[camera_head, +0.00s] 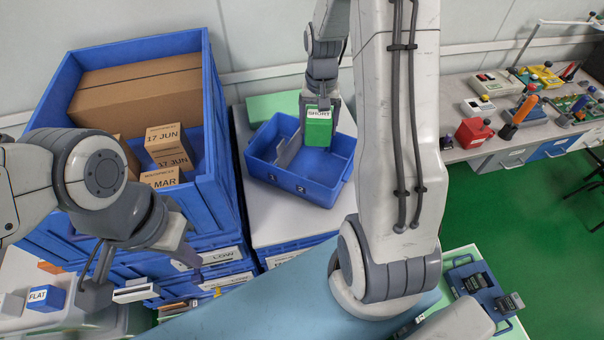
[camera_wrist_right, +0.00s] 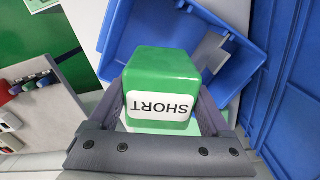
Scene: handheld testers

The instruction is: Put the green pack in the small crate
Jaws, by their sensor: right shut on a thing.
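The green pack (camera_head: 318,132) has a white label reading SHORT. My right gripper (camera_head: 319,108) is shut on it and holds it over the small blue crate (camera_head: 340,194). I cannot tell from the head view exactly how high it is above the crate floor. In the right wrist view the green pack (camera_wrist_right: 165,77) sits between both fingers (camera_wrist_right: 163,110), with part of the small crate (camera_wrist_right: 225,20) behind it.
A large blue crate (camera_head: 222,178) holding cardboard boxes (camera_head: 167,142) stands left of the small crate. A green flat item (camera_head: 262,103) lies behind the small crate. A blue FLAT pack (camera_head: 47,298) is at the lower left.

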